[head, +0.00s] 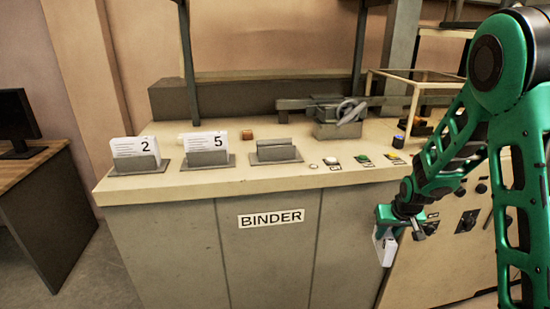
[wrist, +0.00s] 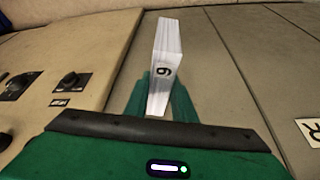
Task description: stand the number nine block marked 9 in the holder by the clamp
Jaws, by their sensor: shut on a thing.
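My gripper (head: 388,222) is shut on a white block (head: 384,248), held in front of the counter's front face and below its top. In the wrist view the block (wrist: 166,50) stands out between the green fingers (wrist: 160,98), with one black digit on its edge, read as a 9 or 6 from this angle. The grey holder (head: 276,152) nearest the clamp (head: 340,118) is empty on the counter top, to the left of my gripper. The clamp stands behind it and to its right.
Several buttons (head: 362,158) lie right of the empty holder. A framed stand (head: 420,84) is at back right.

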